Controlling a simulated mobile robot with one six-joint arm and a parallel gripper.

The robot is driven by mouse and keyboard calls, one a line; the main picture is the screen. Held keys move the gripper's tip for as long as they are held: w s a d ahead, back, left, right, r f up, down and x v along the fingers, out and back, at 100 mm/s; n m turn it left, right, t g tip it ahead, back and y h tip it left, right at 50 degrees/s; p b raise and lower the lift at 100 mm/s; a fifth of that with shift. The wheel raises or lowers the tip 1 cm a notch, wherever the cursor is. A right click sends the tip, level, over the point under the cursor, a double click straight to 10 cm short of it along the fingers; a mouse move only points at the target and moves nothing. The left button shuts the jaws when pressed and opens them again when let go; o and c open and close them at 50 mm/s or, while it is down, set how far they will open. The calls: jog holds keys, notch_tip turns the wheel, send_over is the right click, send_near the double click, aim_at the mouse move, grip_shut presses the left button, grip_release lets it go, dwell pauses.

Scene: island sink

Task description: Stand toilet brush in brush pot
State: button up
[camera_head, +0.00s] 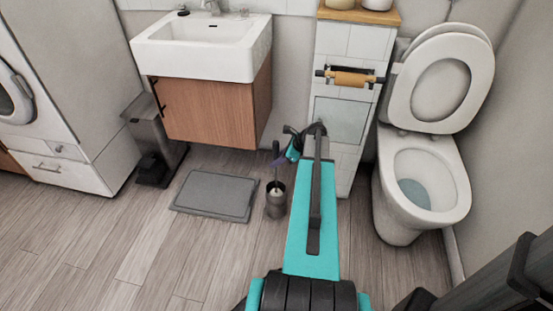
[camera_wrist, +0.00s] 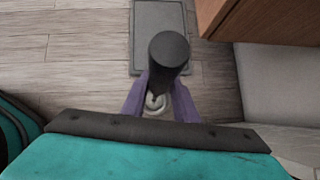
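The toilet brush has a dark handle (camera_wrist: 168,52) that rises between the purple fingers of my gripper (camera_wrist: 160,88). My gripper (camera_head: 281,161) is shut on the handle. The brush hangs roughly upright, with its pale head (camera_head: 276,188) low in the head view. The brush pot (camera_head: 275,208) is a small dark grey cylinder on the floor, open at the top. The pale head shows at the pot's mouth; I cannot tell whether it is inside the rim or just above it. In the wrist view the handle and fingers hide most of the pot.
A grey mat (camera_head: 215,196) lies left of the pot. A pedal bin (camera_head: 153,140) stands beyond it, beside the wooden sink cabinet (camera_head: 215,108). The tiled partition (camera_head: 340,120) is close behind my arm, and the toilet (camera_head: 425,190) stands to the right. Floor in front is clear.

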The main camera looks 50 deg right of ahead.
jog(key=o, duration=0.3)
jog(key=shift+w+f, duration=0.1)
jog(key=shift+f, duration=0.1)
jog(key=shift+r, duration=0.2)
jog(key=shift+r, duration=0.1)
jog(key=shift+s+d+r, duration=0.15)
jog(key=shift+s+r, duration=0.05)
jog(key=shift+r, duration=0.15)
jog(key=p+v, duration=0.3)
jog(key=v, duration=1)
jog(key=shift+f, duration=0.1)
dwell(0.4)
